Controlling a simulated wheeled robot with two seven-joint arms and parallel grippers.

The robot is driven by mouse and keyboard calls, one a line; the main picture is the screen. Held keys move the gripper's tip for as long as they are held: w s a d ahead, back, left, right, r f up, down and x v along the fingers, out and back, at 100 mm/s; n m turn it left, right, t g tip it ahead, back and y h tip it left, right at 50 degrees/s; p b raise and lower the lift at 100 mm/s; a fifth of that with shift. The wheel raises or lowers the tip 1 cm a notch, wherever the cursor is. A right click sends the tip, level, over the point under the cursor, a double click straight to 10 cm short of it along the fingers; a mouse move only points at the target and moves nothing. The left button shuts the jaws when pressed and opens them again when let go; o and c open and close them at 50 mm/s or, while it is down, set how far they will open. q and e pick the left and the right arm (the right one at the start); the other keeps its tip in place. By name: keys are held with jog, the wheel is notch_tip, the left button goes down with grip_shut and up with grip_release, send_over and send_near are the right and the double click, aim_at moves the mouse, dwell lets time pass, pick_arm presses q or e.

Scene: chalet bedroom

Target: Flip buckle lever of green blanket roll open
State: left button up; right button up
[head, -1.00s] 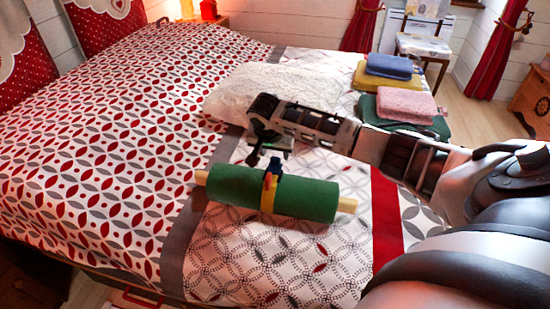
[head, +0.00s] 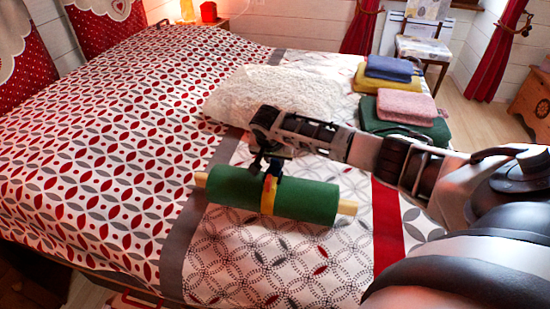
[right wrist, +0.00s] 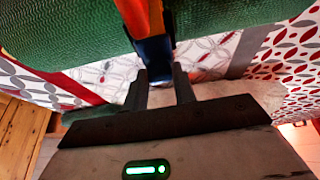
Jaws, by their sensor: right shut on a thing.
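The green blanket roll (head: 310,201) lies on the bed around a pale wooden rod that shows at both ends. A yellow-orange strap (head: 267,198) wraps its middle, with a dark blue buckle lever on top. In the right wrist view the lever (right wrist: 153,56) sits at the tips of my right gripper (right wrist: 161,82), one finger on each side. In the head view my right gripper (head: 266,167) is at the buckle from above and behind, shut on the lever, and hides part of it. My left gripper is not in view.
The patterned bed (head: 110,140) lies under the roll. A white knitted pillow (head: 262,93) is behind my right arm. Folded blue (head: 388,68), yellow (head: 372,84), pink (head: 405,107) and green (head: 430,130) blankets lie at the far right. Bed left of the roll is clear.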

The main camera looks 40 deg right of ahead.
aim_at(275, 161)
jog(key=shift+s+a+r+t+h+p, duration=0.3)
jog(key=shift+r+h+p, duration=0.1)
jog(key=shift+p, duration=0.8)
jog(key=shift+s+a+t+h+p, duration=0.15)
jog(key=shift+t+h+p, duration=0.3)
jog(key=shift+p, duration=0.35)
jog(key=shift+s+a+f+t+h, duration=0.15)
jog(key=shift+a+t+h, duration=0.1)
jog(key=shift+t+h, duration=0.3)
jog(key=shift+s+a+t+h+b, duration=0.25)
jog(key=shift+t+h+b, duration=0.15)
jog(key=shift+h, duration=0.4)
jog(key=shift+a+t+h+b, duration=0.15)
jog(key=shift+t+h+b, duration=0.15)
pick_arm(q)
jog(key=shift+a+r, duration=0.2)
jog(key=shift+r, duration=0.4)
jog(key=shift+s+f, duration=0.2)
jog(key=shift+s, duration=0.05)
pick_arm(e)
jog(key=shift+h, duration=0.3)
jog(key=o, duration=1)
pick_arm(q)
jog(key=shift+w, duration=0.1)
pick_arm(e)
jog(key=shift+s+a+r, duration=0.1)
jog(key=shift+r, duration=0.1)
